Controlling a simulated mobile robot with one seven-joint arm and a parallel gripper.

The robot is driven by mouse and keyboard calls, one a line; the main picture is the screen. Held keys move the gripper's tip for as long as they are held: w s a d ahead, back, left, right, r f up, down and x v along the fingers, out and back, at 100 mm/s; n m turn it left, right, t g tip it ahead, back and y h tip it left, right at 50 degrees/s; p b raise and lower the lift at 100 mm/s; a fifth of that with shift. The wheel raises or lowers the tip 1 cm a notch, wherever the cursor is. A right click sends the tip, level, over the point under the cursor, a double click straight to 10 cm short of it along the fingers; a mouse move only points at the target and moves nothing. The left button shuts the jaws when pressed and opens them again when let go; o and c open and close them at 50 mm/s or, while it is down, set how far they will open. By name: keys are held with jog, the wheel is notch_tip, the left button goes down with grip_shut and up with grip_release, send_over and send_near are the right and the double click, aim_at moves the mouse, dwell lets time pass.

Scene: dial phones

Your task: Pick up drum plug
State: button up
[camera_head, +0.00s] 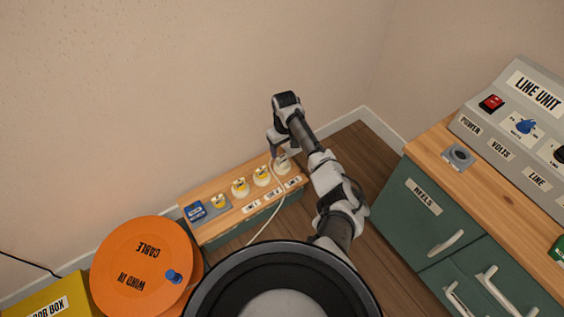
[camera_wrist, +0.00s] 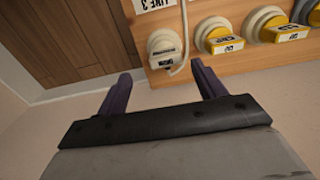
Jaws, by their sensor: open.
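The drum plug (camera_head: 282,168) is a round white plug at the right end of the wooden socket board, with a pale cable running from it. In the wrist view the drum plug (camera_wrist: 162,42) sits on the board, its small label upside down and hard to read. My gripper (camera_head: 276,150) is over that end of the board. In the wrist view my gripper (camera_wrist: 161,72) has its two purple fingers apart, with the plug just beyond and between the tips. Nothing is held. Whether a finger touches the plug cannot be told.
Several yellow-labelled plugs (camera_head: 240,187) stand in a row left of it on the board (camera_head: 208,186). An orange cable drum (camera_head: 125,262) and yellow box (camera_head: 60,298) are at lower left. A green cabinet (camera_head: 395,205) with a grey line unit (camera_head: 490,130) stands right.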

aim_at(282, 157)
jog(key=f, duration=0.2)
jog(key=f+b, duration=0.1)
jog(key=f, duration=0.1)
jog(key=f+b, duration=0.1)
jog(key=f, duration=0.1)
jog(key=shift+s+a+f, duration=0.15)
jog(key=shift+a+f, duration=0.05)
jog(key=shift+a, duration=0.15)
jog(key=c, duration=1.2)
jog(key=shift+o, duration=0.2)
jog(key=shift+r, duration=0.1)
